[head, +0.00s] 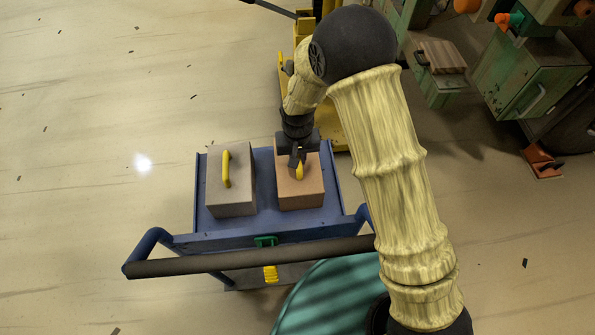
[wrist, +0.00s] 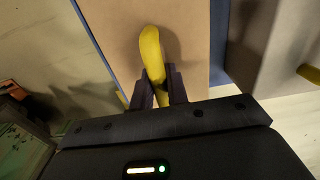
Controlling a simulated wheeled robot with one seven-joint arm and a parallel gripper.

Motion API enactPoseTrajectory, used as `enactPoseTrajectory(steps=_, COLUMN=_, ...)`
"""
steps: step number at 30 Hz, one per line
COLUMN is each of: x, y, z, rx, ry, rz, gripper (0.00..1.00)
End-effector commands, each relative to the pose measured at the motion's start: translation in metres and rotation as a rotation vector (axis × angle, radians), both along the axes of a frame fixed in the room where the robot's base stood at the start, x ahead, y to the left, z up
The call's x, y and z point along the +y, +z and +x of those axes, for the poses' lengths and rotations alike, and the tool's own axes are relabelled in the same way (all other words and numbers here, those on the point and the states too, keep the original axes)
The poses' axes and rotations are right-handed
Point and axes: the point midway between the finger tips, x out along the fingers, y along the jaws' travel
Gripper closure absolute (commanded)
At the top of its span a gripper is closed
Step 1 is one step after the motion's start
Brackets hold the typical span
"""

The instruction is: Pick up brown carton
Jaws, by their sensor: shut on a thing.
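The brown carton (head: 299,193) stands upright on the right part of a blue cart's top (head: 238,225). It has a yellow handle on its upper face, partly hidden by my gripper in the head view. My gripper (head: 297,160) is above the carton with its fingers around that handle. In the wrist view, the dark fingers (wrist: 160,90) are shut on the yellow handle (wrist: 152,55), with the brown carton face (wrist: 190,40) behind it. I cannot tell whether the carton is touching the cart top or slightly above it.
A grey carton (head: 231,182) with a yellow handle stands to the left on the same cart, with a narrow gap between. A black push bar (head: 250,257) crosses the near side. Green cabinets (head: 525,75) stand at right. Floor at left is mostly clear.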

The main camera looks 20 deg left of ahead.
Motion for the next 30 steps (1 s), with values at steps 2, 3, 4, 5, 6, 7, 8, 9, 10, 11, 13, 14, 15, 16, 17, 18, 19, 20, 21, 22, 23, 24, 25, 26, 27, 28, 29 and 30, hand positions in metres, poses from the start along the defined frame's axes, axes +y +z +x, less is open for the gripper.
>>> enactPoseTrajectory(steps=2, x=0.001, y=0.000, z=-0.001, rx=0.001, ry=0.001, rz=0.002, gripper=1.00)
enactPoseTrajectory(steps=3, x=0.001, y=0.000, z=-0.001, rx=0.001, ry=0.001, rz=0.002, gripper=1.00)
enactPoseTrajectory(steps=4, x=0.001, y=0.000, z=-0.001, rx=0.001, ry=0.001, rz=0.002, gripper=1.00)
enactPoseTrajectory(steps=5, x=0.001, y=0.000, z=-0.001, rx=0.001, ry=0.001, rz=0.002, gripper=1.00)
enactPoseTrajectory(steps=6, x=0.001, y=0.000, z=-0.001, rx=0.001, ry=0.001, rz=0.002, gripper=1.00)
enactPoseTrajectory(steps=7, x=0.001, y=0.000, z=-0.001, rx=0.000, ry=0.001, rz=0.002, gripper=1.00)
enactPoseTrajectory(steps=8, x=0.001, y=0.000, z=0.000, rx=0.000, ry=0.001, rz=0.002, gripper=1.00)
enactPoseTrajectory(steps=9, x=0.001, y=0.000, z=0.000, rx=0.000, ry=0.001, rz=0.002, gripper=1.00)
enactPoseTrajectory(steps=10, x=0.001, y=0.000, z=0.000, rx=0.000, ry=0.001, rz=0.002, gripper=1.00)
enactPoseTrajectory(steps=11, x=0.001, y=0.000, z=0.000, rx=0.000, ry=0.000, rz=0.002, gripper=1.00)
enactPoseTrajectory(steps=13, x=0.001, y=0.000, z=0.000, rx=0.000, ry=0.000, rz=0.002, gripper=1.00)
enactPoseTrajectory(steps=14, x=0.001, y=0.000, z=0.000, rx=0.000, ry=0.000, rz=0.002, gripper=1.00)
enactPoseTrajectory(steps=15, x=0.001, y=0.000, z=0.000, rx=0.000, ry=0.000, rz=0.001, gripper=1.00)
enactPoseTrajectory(steps=16, x=0.001, y=0.002, z=0.001, rx=-0.003, ry=0.000, rz=0.004, gripper=1.00)
enactPoseTrajectory(steps=17, x=0.001, y=0.002, z=0.001, rx=-0.003, ry=0.000, rz=0.004, gripper=1.00)
enactPoseTrajectory(steps=18, x=0.001, y=0.002, z=0.001, rx=-0.003, ry=0.000, rz=0.004, gripper=1.00)
enactPoseTrajectory(steps=19, x=0.001, y=0.001, z=0.001, rx=-0.003, ry=0.000, rz=0.004, gripper=1.00)
enactPoseTrajectory(steps=20, x=0.001, y=0.001, z=0.001, rx=-0.003, ry=0.000, rz=0.004, gripper=1.00)
enactPoseTrajectory(steps=21, x=0.001, y=0.002, z=0.001, rx=-0.003, ry=0.000, rz=0.004, gripper=1.00)
enactPoseTrajectory(steps=22, x=0.001, y=0.002, z=0.001, rx=-0.003, ry=-0.001, rz=0.004, gripper=1.00)
enactPoseTrajectory(steps=23, x=0.001, y=0.002, z=0.001, rx=-0.003, ry=-0.001, rz=0.004, gripper=1.00)
enactPoseTrajectory(steps=24, x=0.001, y=0.004, z=0.001, rx=-0.003, ry=-0.001, rz=0.004, gripper=1.00)
enactPoseTrajectory(steps=25, x=0.001, y=0.005, z=0.001, rx=-0.003, ry=-0.001, rz=0.004, gripper=1.00)
enactPoseTrajectory(steps=26, x=0.001, y=0.007, z=0.001, rx=-0.003, ry=-0.001, rz=0.004, gripper=1.00)
enactPoseTrajectory(steps=27, x=0.001, y=0.010, z=0.001, rx=-0.004, ry=-0.001, rz=0.005, gripper=1.00)
enactPoseTrajectory(steps=28, x=0.001, y=0.013, z=0.001, rx=-0.004, ry=-0.001, rz=0.005, gripper=1.00)
enactPoseTrajectory(steps=29, x=0.001, y=0.017, z=0.001, rx=-0.004, ry=-0.001, rz=0.005, gripper=1.00)
enactPoseTrajectory(steps=30, x=0.001, y=0.022, z=0.001, rx=-0.004, ry=-0.001, rz=0.005, gripper=1.00)
